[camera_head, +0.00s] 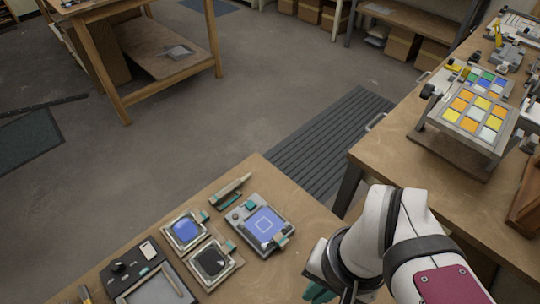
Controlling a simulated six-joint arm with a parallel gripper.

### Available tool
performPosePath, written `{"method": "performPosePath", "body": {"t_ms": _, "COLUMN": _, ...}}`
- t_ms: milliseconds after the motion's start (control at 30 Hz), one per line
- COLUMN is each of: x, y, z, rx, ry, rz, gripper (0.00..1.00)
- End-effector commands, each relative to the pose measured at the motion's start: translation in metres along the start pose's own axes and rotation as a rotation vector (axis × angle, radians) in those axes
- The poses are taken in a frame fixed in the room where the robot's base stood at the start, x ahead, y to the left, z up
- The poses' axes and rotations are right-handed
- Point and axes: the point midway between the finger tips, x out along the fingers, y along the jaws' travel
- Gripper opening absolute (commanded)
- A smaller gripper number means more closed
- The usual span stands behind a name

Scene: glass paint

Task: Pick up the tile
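The task's tile cannot be singled out. A blue square with a white outline (265,225) lies in a grey holder (243,212) on the near bench. A blue glossy piece (186,230) sits in a metal frame to its left, and a dark piece (211,262) sits in a similar frame below that. Several yellow, orange, white, green and blue tiles (478,114) fill a rack on the right bench. My gripper (318,292) is at the bottom, right of the near holder and apart from it. Teal shows at its end; its fingers are mostly hidden, so its opening is unclear.
The near bench (120,250) also bears a pen-like tool (231,191) and a dark tray (148,279) at bottom left. The right bench (400,150) has equipment towards its back. A gap with a ribbed floor mat (330,135) separates the benches.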

Motion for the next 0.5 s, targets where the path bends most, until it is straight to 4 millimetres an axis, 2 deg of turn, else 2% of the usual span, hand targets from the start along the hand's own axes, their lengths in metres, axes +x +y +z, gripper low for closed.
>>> {"method": "performPosePath", "body": {"t_ms": 33, "x": 0.0000, "y": 0.0000, "z": 0.0000, "rx": 0.000, "ry": 0.000, "rz": 0.000, "gripper": 0.16}}
{"method": "performPosePath", "body": {"t_ms": 67, "x": 0.0000, "y": 0.0000, "z": 0.0000, "rx": 0.000, "ry": 0.000, "rz": 0.000, "gripper": 0.22}}
{"method": "performPosePath", "body": {"t_ms": 300, "x": 0.0000, "y": 0.0000, "z": 0.0000, "rx": 0.000, "ry": 0.000, "rz": 0.000, "gripper": 0.65}}
{"method": "performPosePath", "body": {"t_ms": 333, "x": 0.0000, "y": 0.0000, "z": 0.0000, "rx": 0.000, "ry": 0.000, "rz": 0.000, "gripper": 0.68}}
{"method": "performPosePath", "body": {"t_ms": 500, "x": 0.0000, "y": 0.0000, "z": 0.0000, "rx": 0.000, "ry": 0.000, "rz": 0.000, "gripper": 0.68}}
